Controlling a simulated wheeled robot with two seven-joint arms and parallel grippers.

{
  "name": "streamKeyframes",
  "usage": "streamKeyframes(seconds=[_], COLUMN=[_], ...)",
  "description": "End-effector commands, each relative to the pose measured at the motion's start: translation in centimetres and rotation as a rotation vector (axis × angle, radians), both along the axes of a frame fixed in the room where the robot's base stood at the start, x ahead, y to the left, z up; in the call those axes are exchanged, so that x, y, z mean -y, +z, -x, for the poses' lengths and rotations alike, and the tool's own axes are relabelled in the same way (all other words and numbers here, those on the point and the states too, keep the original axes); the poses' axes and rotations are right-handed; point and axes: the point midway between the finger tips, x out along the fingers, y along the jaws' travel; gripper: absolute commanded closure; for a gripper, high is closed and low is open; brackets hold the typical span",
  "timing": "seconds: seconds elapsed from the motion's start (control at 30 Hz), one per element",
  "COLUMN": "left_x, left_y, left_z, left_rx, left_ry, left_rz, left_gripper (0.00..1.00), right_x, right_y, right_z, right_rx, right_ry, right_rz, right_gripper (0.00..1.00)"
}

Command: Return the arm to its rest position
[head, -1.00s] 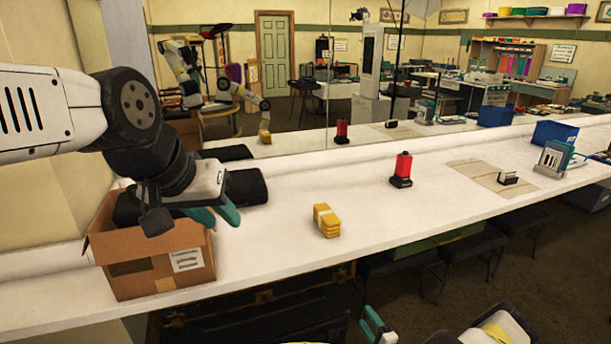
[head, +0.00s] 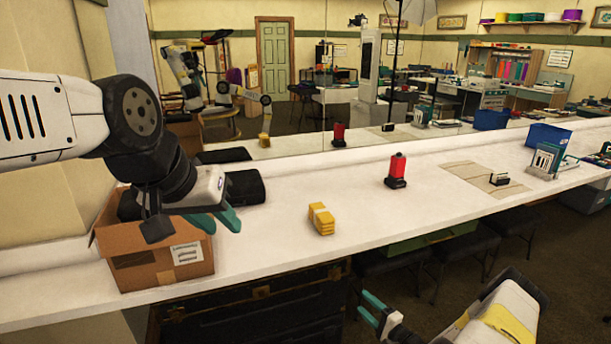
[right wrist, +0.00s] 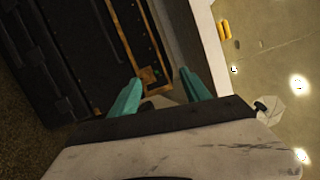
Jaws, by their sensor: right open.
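My left gripper (head: 226,224) hangs above and in front of the cardboard box at the left of the counter in the head view. Its two teal fingers show apart, with nothing seen between them. My right gripper (head: 368,308) is at the bottom of the head view, in front of the counter and below its top. It is open and empty; its teal fingers also show spread in the right wrist view (right wrist: 160,78), over dark furniture under the counter.
The cardboard box (head: 150,268) stands on the white counter (head: 270,240). Yellow stacked blocks (head: 321,219), a red-and-black item (head: 396,170), a mat (head: 462,173) and a blue bin (head: 548,136) are along it. Dark stools (head: 400,262) stand beneath. A mirror lines the back.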

Motion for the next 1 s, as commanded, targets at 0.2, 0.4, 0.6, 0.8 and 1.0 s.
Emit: streamKeyframes(seconds=[0.2,0.4,0.6,0.8,1.0], left_x=[0.0,0.0,0.0,0.0,0.0], left_y=[0.0,0.0,0.0,0.0,0.0], left_z=[0.0,0.0,0.0,0.0,0.0], left_rx=[0.0,0.0,0.0,0.0,0.0], left_ry=[0.0,0.0,0.0,0.0,0.0], left_rz=[0.0,0.0,0.0,0.0,0.0], left_gripper=[0.69,0.69,0.69,0.69,0.69], right_x=[-1.5,-4.4,-7.3,-9.4,-10.6], right_y=[6.9,16.1,24.8,32.4,38.8], right_z=[-1.5,-1.5,0.9,4.7,9.4], right_rx=[0.014,-0.01,-0.069,-0.139,-0.201], right_ry=[0.201,0.474,0.709,0.872,0.952], right_rz=[0.045,0.145,0.304,0.508,0.743], right_gripper=[0.45,0.45,0.45,0.45,0.45])
